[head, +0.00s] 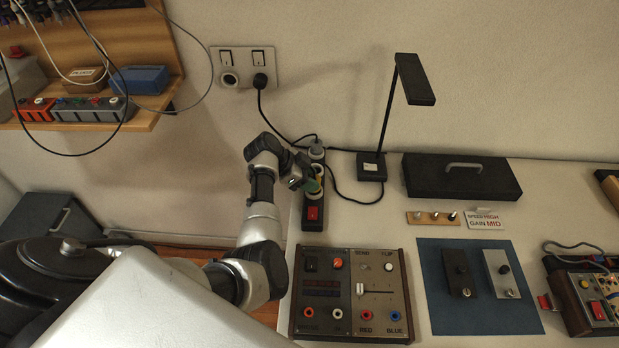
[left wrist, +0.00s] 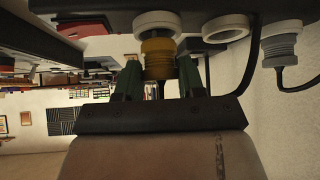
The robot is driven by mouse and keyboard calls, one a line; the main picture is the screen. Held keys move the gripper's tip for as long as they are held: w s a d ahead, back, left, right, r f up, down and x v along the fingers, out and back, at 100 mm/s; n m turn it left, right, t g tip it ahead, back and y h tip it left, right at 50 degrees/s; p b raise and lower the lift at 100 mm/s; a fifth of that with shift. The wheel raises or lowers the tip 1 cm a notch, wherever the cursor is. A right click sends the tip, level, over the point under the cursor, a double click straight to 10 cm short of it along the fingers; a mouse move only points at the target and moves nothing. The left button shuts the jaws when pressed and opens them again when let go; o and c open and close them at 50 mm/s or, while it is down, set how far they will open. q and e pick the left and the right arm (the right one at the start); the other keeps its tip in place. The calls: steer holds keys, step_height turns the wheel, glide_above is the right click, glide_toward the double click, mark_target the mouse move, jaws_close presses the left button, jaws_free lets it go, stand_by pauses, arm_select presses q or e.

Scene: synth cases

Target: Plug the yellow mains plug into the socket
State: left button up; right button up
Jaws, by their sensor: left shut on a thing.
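My left gripper (head: 312,184) is over the dark power strip (head: 311,224) at the table's left edge. In the left wrist view its two green fingers (left wrist: 160,78) are shut on the yellow plug (left wrist: 158,58). The plug's face is at the white ring of an end socket (left wrist: 157,22) and lines up with it. I cannot tell how deep its pins are. The middle socket (left wrist: 226,29) is empty. A grey plug (left wrist: 283,46) sits in the far socket. In the head view my gripper mostly hides the yellow plug. My right gripper is out of view.
A red switch (head: 312,213) is on the strip's near end. A black lamp (head: 371,166) stands right of it, with a cable between. A control panel (head: 352,296) lies in front. A wall outlet (head: 243,68) holds a black plug. A black case (head: 461,178) lies at the back.

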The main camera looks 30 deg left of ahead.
arm_select(q)
steer(key=shift+f, duration=0.4)
steer(key=o, duration=1.1)
steer(key=shift+c, duration=0.2)
steer(key=b+v, duration=0.1)
steer(key=v, duration=1)
steer(key=shift+f, duration=0.1)
